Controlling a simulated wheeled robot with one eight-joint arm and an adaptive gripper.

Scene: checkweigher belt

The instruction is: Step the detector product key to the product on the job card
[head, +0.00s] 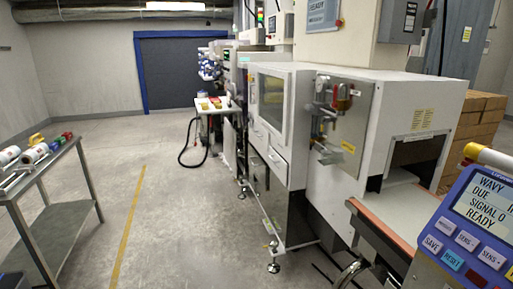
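The blue detector panel (449,250) stands at the lower right, cut by the right and bottom edges. Its pale screen (489,205) reads "WAVY", "DUE", "SIGNAL 0" and "READY", with the right part cut off. Lower down are a SAVE key (432,243), a teal RESET key (453,260) and a dark red key (476,278). I cannot make out a job card. My gripper is not in view.
A white machine (333,210) with a windowed door fills the centre right, its belt (397,207) beside the panel. A metal table (62,168) with rolls and bottles stands left. Brown cartons (478,122) are stacked at right. The floor (185,225) between table and machine is clear.

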